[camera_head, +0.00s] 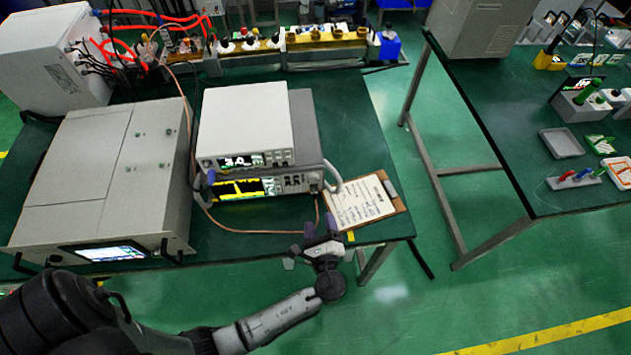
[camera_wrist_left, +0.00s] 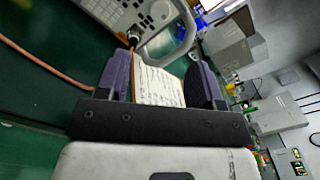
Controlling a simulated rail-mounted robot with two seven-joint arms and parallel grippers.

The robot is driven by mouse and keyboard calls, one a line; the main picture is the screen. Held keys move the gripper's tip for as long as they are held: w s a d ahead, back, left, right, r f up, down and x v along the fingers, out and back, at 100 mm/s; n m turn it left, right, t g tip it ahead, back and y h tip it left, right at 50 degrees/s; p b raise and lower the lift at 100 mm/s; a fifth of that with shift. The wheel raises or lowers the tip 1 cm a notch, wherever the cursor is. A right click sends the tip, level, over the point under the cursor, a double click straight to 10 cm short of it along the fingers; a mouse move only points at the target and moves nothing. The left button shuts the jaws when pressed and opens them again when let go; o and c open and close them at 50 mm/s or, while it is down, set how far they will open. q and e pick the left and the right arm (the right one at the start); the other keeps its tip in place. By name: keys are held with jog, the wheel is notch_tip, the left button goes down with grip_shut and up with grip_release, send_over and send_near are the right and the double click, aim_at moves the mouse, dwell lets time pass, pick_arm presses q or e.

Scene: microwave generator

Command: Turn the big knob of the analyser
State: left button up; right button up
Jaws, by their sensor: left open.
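The analyser (camera_head: 295,184) is the lower bench instrument with a yellow-lit screen, under a white instrument (camera_head: 245,125). Its keypad panel also shows at the top of the left wrist view (camera_wrist_left: 112,14). Small round parts sit near the panel's right end; which is the big knob is hard to tell in the head view. My left gripper (camera_head: 322,228), with purple fingers, is at the bench's front edge, in front of and slightly right of the analyser. In the left wrist view the gripper (camera_wrist_left: 160,74) is open, with nothing held between its fingers. My right gripper is out of view.
A clipboard (camera_head: 362,203) lies on the bench right of the analyser, just beyond the left gripper. A copper-coloured cable (camera_head: 255,231) runs along the analyser's front. A large grey cabinet (camera_head: 105,180) stands left. Open floor separates this bench from the right table (camera_head: 490,130).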

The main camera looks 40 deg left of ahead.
aim_at(314, 180)
pick_arm(q)
jog(key=x, duration=1.3)
jog(key=shift+w+a, duration=0.1)
jog(key=shift+a, duration=0.05)
jog(key=shift+c, duration=0.4)
jog(key=c, duration=0.8)
jog(key=n+b, duration=0.3)
jog(key=shift+f, duration=0.15)
jog(key=shift+c, duration=0.2)
jog(key=n+b, duration=0.2)
jog(key=n, duration=0.1)
jog(key=shift+b, duration=0.4)
jog(key=shift+n+b, duration=0.7)
jog(key=shift+n, duration=0.2)
jog(key=shift+r, duration=0.2)
